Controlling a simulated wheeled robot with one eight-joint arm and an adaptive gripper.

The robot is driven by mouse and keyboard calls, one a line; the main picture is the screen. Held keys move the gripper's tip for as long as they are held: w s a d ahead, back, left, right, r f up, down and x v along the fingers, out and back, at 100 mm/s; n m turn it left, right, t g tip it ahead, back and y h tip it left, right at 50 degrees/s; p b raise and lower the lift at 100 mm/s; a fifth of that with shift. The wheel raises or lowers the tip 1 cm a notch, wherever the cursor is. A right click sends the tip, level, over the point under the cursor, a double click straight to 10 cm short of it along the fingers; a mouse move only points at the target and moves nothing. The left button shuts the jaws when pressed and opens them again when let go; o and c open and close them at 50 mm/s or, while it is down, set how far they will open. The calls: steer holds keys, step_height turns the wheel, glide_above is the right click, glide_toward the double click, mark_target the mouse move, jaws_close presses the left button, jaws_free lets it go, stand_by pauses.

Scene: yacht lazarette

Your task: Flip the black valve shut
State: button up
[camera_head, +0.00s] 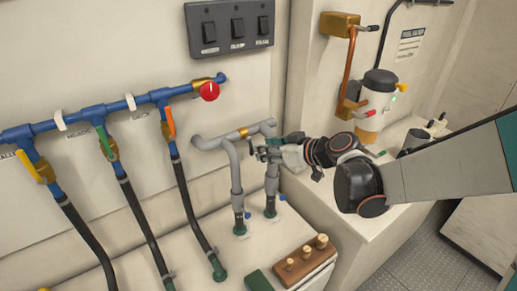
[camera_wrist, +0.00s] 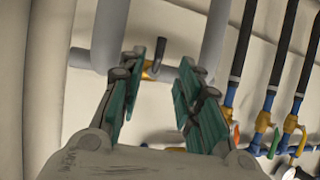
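The black valve is a small dark lever (camera_wrist: 161,48) on a brass body (camera_wrist: 151,70) set in a grey cross pipe. In the wrist view it stands just beyond my fingertips, roughly centred between them. In the head view the brass body (camera_head: 244,132) shows on the grey pipe, and the dark lever (camera_head: 251,144) hangs below it, beside my fingers. My gripper (camera_head: 264,152) reaches in from the right. In the wrist view its teal-padded fingers (camera_wrist: 160,78) are spread with nothing between them. I cannot tell whether a finger touches the lever.
Two grey vertical pipes (camera_head: 236,180) flank the valve. To the left, a blue manifold (camera_head: 90,113) carries yellow, green and orange levers and a red knob (camera_head: 209,91). A switch panel (camera_head: 230,27) is above. A wooden plug block (camera_head: 305,266) lies below; a white canister (camera_head: 373,105) stands right.

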steer(key=v, duration=0.5)
steer(key=shift+s+d+r, duration=0.15)
steer(key=shift+s+d, duration=0.1)
steer(key=shift+s, duration=0.05)
steer(key=s+d+m+g+h, duration=0.1)
steer(key=s+d+m+h, duration=0.3)
steer(key=s, duration=0.7)
steer(key=s+d+f+m+h, duration=0.1)
steer(key=s+d+m+h, duration=0.4)
steer(key=s+d, duration=0.4)
steer(key=shift+s+f+g, duration=0.3)
steer(key=shift+s+g, duration=0.1)
steer(key=shift+s, duration=0.7)
steer(key=shift+d, duration=0.1)
